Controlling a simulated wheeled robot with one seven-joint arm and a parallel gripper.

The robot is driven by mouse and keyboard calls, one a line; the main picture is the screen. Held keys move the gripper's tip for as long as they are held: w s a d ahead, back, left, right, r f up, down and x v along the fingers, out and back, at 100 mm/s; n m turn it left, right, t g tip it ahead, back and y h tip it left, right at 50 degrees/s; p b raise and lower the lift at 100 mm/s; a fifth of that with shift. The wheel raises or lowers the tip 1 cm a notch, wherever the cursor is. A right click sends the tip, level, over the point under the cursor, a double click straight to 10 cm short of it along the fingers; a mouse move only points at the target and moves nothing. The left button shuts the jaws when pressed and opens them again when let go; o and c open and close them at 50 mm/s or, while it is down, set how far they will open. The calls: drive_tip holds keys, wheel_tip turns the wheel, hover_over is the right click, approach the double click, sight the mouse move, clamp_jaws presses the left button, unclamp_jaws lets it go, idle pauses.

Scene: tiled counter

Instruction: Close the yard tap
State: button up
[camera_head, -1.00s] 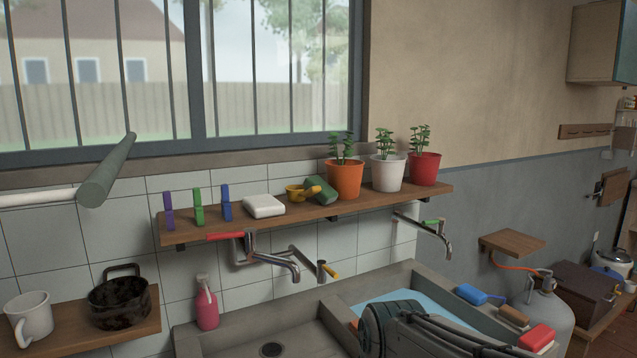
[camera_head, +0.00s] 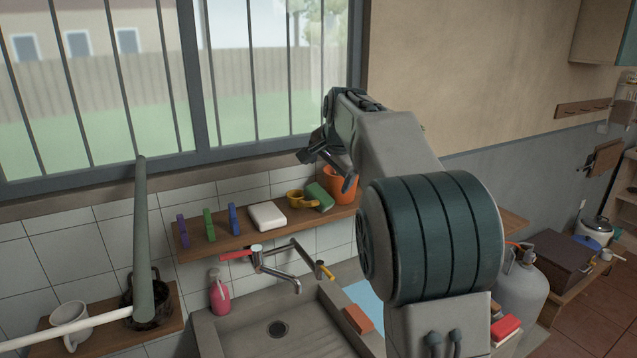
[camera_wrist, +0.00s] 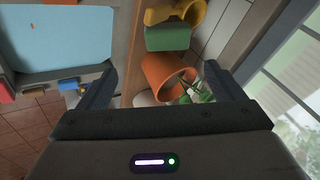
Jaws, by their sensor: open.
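A metal wall tap with a red lever (camera_head: 237,255) is under the shelf, its spout (camera_head: 283,278) over the grey sink. A metal pipe beside it ends in a yellow lever (camera_head: 325,272). Another tap with a green lever, seen further right earlier, is hidden behind my arm now. I cannot tell from labels which is the yard tap. My gripper (camera_head: 328,169) is open and empty, above the shelf's right part by the orange pot (camera_head: 340,188). In the wrist view the orange pot (camera_wrist: 162,72) shows between the fingers of my gripper (camera_wrist: 160,85).
The shelf (camera_head: 225,243) holds three pegs, a white block (camera_head: 267,216), a yellow cup (camera_head: 300,199) and a green block (camera_head: 319,197). A pink bottle (camera_head: 219,293) stands left of the sink (camera_head: 235,330). A mug (camera_head: 70,325) and dark pot are at lower left. The barred window is behind.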

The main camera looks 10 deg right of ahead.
drive_tip(key=r, duration=0.1)
drive_tip(key=p, duration=0.2)
approach(319, 195)
drive_tip(key=x, duration=0.3)
drive_tip(key=shift+p+x, duration=1.4)
drive_tip(key=shift+x, duration=1.45)
drive_tip(key=c, duration=0.8)
drive_tip(key=shift+r, duration=0.1)
